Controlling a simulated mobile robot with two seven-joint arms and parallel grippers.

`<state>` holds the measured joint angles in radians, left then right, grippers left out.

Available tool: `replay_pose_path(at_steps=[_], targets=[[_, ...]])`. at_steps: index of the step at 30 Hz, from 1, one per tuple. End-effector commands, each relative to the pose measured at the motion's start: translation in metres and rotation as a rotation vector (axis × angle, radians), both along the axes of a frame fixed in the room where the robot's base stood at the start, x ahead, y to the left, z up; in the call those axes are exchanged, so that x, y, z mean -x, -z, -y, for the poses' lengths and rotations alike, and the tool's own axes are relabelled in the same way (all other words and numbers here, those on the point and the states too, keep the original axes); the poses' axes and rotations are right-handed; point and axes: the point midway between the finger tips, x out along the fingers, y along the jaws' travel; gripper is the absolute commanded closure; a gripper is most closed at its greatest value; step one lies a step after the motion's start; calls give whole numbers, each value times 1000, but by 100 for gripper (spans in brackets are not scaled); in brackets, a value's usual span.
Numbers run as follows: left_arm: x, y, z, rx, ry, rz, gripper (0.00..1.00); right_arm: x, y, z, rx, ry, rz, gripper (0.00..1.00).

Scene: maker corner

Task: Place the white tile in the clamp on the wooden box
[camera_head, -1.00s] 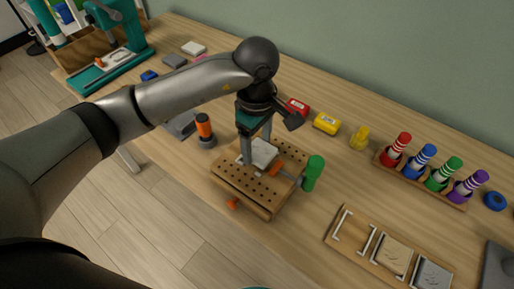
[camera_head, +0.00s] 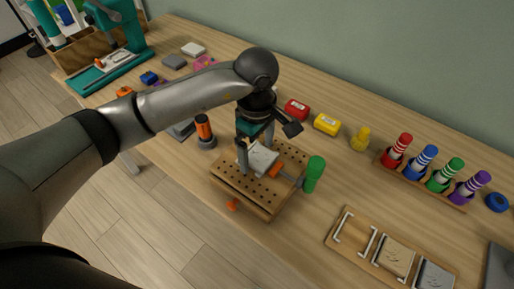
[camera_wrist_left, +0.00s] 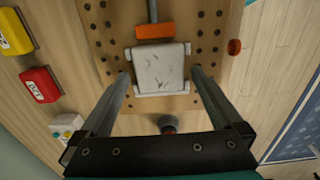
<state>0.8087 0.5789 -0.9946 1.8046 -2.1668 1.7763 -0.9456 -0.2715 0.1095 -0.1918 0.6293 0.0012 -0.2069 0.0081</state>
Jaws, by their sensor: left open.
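The white tile (camera_head: 262,160) lies on the perforated top of the wooden box (camera_head: 232,185). In the left wrist view the tile (camera_wrist_left: 160,68) has pale strips along two opposite edges. The clamp has a green handle (camera_head: 314,174) and an orange pad (camera_head: 275,170). The orange pad (camera_wrist_left: 155,30) is close to one tile edge, with a narrow gap showing. My left gripper (camera_head: 256,154) is open, with its fingers (camera_wrist_left: 161,74) on either side of the tile and small gaps visible. My right gripper is out of view.
An orange-topped cylinder (camera_head: 204,128) stands left of the box. Red (camera_head: 297,110) and yellow (camera_head: 327,124) blocks lie behind it. A rack of coloured cones (camera_head: 425,168) is at right. A wooden tray with frames and tiles (camera_head: 350,245) lies at front right.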

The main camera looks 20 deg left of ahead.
Motion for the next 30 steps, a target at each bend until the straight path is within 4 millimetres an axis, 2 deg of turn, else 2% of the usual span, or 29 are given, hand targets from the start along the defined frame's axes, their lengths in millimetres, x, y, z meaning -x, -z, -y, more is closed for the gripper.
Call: replay_pose_path(at_steps=[5, 11, 18, 24, 30], targets=[[-1, -14, 0, 1, 0, 4, 0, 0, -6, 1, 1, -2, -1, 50], [-1, -58, 0, 0, 0, 6, 0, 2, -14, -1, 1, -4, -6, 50], [0, -104, 0, 0, -1, 4, 0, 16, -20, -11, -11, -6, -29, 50], [1, -121, 0, 0, 0, 1, 0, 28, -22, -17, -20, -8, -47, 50], [1, -123, 0, 1, 0, 0, 0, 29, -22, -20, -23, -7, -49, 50]])
